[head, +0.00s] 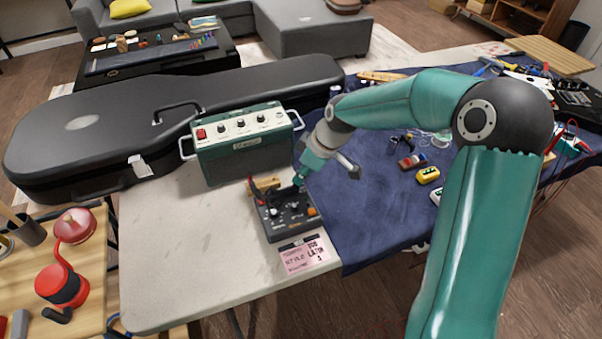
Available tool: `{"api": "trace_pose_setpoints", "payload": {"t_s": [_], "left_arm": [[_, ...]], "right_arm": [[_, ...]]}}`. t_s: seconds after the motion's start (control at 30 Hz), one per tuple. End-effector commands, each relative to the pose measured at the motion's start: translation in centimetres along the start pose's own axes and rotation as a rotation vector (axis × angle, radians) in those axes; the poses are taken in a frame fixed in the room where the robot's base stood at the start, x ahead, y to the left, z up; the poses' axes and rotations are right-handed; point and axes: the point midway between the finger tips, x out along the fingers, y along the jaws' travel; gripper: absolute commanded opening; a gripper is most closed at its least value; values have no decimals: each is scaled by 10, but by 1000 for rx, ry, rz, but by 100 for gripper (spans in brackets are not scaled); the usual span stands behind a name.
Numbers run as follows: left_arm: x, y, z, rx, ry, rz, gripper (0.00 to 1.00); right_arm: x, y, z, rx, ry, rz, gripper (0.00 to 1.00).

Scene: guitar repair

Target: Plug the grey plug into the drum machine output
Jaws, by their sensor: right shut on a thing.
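The drum machine (276,230) is a small dark box with knobs and an orange button, lying on the light table in front of the green amplifier. My right gripper (299,181) reaches down to the back right part of the drum machine. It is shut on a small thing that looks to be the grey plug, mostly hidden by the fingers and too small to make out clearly. I cannot tell whether the plug touches the output. A dark lead with some red shows at the machine's back left. My left gripper is not in view.
The green amplifier (246,158) stands just behind the drum machine, with a black guitar case (85,130) behind it. A pink note (303,256) lies in front. The blue cloth (350,220) to the right carries small pedals. The table's left front (185,270) is clear.

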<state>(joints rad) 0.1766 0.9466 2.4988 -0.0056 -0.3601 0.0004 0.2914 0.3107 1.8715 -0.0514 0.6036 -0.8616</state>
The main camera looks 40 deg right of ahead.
Motion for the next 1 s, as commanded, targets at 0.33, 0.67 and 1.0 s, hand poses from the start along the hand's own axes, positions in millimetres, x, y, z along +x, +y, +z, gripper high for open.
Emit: {"api": "trace_pose_setpoints", "payload": {"t_s": [0.33,0.67,1.0], "left_arm": [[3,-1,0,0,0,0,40],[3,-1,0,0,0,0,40],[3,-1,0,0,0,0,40]], "right_arm": [[3,0,1,0,0,0,0],[3,0,1,0,0,0,43],[4,0,1,0,0,0,64]]}}
